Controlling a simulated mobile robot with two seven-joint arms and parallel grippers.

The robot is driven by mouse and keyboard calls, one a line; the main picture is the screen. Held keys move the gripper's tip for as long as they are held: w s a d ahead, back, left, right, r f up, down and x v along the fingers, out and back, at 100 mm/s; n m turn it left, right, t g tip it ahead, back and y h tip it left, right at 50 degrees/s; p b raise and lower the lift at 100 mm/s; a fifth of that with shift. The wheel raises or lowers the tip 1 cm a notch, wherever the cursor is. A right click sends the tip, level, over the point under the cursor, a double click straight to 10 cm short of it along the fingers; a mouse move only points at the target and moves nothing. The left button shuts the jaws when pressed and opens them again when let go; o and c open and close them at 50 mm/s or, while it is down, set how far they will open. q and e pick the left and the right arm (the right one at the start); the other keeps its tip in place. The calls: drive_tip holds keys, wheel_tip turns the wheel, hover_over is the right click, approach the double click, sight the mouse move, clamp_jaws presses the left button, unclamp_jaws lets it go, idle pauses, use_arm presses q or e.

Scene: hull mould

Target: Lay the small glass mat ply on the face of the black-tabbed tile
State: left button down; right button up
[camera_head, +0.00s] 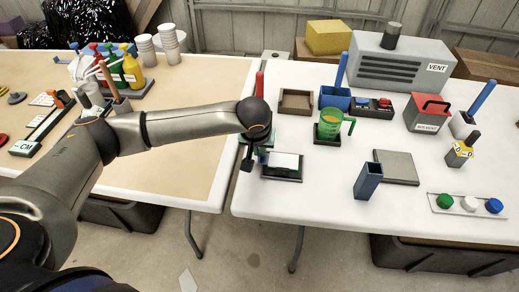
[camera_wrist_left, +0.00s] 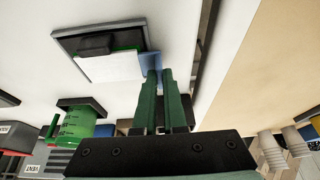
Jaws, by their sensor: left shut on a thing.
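My left gripper (camera_wrist_left: 160,80) reaches down at the left edge of the dark tray (camera_head: 282,180) on the white table; it also shows in the head view (camera_head: 255,158). It is shut on a blue tab (camera_wrist_left: 150,63) at the edge of the white ply (camera_wrist_left: 112,67). The ply also shows in the head view (camera_head: 285,163), over the tray. In the wrist view a black tab (camera_wrist_left: 93,45) and a strip of green show beside the ply, inside the tray's rim. The ply hides most of what is under it. I cannot tell whether it touches. My right gripper is not in view.
A green jug (camera_head: 328,124) stands just behind and right of the tray. A blue upright holder (camera_head: 367,181) and a grey flat plate (camera_head: 397,167) are to the right. A brown open box (camera_head: 295,101) is behind. The table's left edge is close to my gripper.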

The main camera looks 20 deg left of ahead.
use_arm(q)
drive_tip(key=c, duration=0.9)
unclamp_jaws()
drive_tip(key=shift+o, duration=0.3)
drive_tip(key=o, duration=0.5)
drive_tip(key=shift+r+p, duration=2.15)
drive_tip(key=shift+r, duration=1.35)
